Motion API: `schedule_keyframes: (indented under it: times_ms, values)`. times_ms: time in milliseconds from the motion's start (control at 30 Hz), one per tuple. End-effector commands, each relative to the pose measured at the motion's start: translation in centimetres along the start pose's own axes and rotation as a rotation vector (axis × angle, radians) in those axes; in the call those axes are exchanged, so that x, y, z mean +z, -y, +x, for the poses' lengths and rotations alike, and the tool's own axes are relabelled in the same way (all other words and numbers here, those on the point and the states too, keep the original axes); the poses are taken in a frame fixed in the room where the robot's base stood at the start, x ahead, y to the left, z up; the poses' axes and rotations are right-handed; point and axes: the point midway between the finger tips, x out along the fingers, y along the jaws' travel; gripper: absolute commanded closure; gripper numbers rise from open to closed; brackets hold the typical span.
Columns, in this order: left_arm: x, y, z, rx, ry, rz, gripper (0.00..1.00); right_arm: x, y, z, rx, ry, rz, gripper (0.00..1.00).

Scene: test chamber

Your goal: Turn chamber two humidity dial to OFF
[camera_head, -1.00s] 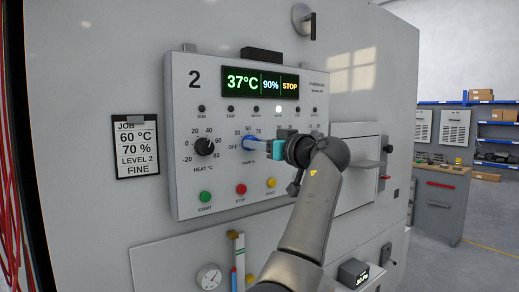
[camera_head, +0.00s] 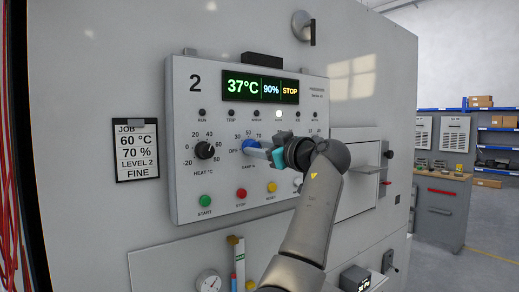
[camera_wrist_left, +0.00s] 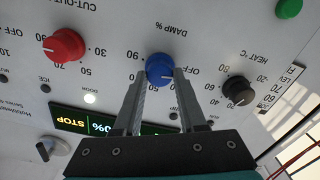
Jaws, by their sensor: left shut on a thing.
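The humidity dial is the blue knob labelled DAMP % (camera_head: 250,145) on chamber two's panel (camera_head: 230,180). Its scale has OFF at the left in the head view. In the wrist view, which is upside down, the blue knob (camera_wrist_left: 160,68) sits between my two fingertips. My left gripper (camera_head: 259,150) is shut on this knob, reaching in from the right; it also shows in the wrist view (camera_wrist_left: 160,76). The knob's exact pointer direction is too small to tell. The display (camera_head: 260,86) reads 37°C, 90% and STOP. My right gripper is not in view.
The black HEAT °C knob (camera_head: 204,150) is left of the blue one. A red CUT-OUT knob (camera_wrist_left: 64,46) shows in the wrist view. Green (camera_head: 205,200), red (camera_head: 241,194) and yellow (camera_head: 272,187) buttons lie below. A job card (camera_head: 136,150) hangs at left.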

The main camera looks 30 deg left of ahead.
Motion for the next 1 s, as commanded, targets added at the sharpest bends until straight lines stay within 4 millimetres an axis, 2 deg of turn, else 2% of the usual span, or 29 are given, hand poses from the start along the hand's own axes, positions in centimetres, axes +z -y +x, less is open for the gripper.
schedule_keyframes:
  times_ms: [167, 200, 433, 767, 867, 1000]
  values:
    - [-0.1, 0.0, 0.0, 0.001, -0.001, -0.004, 1.0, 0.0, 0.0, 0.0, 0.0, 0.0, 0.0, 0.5]
    - [-0.1, 0.0, 0.0, 0.001, -0.001, -0.004, 0.56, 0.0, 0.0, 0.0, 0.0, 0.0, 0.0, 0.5]
    - [-0.1, 0.0, 0.0, 0.001, -0.001, -0.002, 0.3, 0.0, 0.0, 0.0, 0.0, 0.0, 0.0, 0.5]
    - [0.0, 0.0, -0.4, 0.001, 0.0, 0.0, 0.3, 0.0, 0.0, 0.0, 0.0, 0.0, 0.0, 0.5]
    - [0.0, -0.1, -1.6, 0.002, 0.0, -0.002, 0.3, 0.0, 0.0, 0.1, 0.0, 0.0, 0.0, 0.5]
    - [0.1, -0.1, -4.5, 0.006, 0.001, -0.002, 0.3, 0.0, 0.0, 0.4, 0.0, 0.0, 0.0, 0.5]
